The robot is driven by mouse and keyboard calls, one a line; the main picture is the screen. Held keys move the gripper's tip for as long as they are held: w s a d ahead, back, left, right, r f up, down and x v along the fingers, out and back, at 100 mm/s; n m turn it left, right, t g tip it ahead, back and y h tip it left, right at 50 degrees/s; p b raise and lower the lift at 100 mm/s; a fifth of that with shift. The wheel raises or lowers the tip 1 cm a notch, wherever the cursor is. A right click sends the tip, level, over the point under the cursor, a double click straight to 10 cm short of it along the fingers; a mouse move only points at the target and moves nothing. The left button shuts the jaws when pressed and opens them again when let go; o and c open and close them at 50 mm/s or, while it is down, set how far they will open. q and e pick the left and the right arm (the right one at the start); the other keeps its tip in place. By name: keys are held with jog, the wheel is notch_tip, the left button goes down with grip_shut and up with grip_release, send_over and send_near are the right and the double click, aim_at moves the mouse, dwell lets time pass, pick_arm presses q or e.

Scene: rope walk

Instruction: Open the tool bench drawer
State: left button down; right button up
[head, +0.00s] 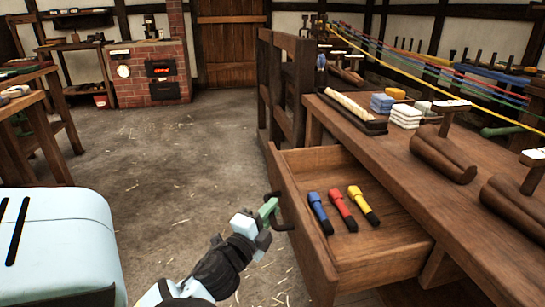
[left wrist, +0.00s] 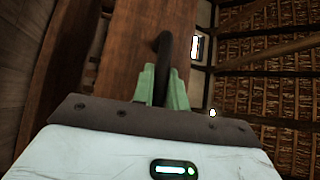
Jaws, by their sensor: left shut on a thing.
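The tool bench (head: 375,130) stands at the right. Its drawer (head: 380,262) is pulled well out to the left, and its inside shows. Three tools with dark ends, one blue (head: 318,211), one red (head: 341,208) and one yellow (head: 362,204), lie in it. The dark curved handle (head: 284,226) is on the drawer's front. My left gripper (head: 270,206) is at the handle, its green fingers shut on it. In the left wrist view the fingers (left wrist: 162,86) close around the dark handle (left wrist: 164,52) against the wooden front. My right gripper is not in view.
On the bench top lie a tray with a pale roll (head: 350,108), stacked blocks (head: 406,115) and wooden tools (head: 443,153). Coloured ropes (head: 430,65) run above the back. A brick stove (head: 150,75) stands far left. The floor (head: 185,150) left of the drawer is clear.

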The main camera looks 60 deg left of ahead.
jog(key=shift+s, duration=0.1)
pick_arm(q)
jog(key=c, duration=1.5)
grip_release()
jog(key=shift+o, duration=0.5)
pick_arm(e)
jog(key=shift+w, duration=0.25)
pick_arm(q)
jog(key=shift+s+d+f, duration=0.1)
jog(key=shift+s+d, duration=0.05)
jog(key=shift+s, duration=0.2)
jog(key=r+v, duration=0.1)
jog(key=v, duration=0.6)
jog(key=shift+f, duration=0.45)
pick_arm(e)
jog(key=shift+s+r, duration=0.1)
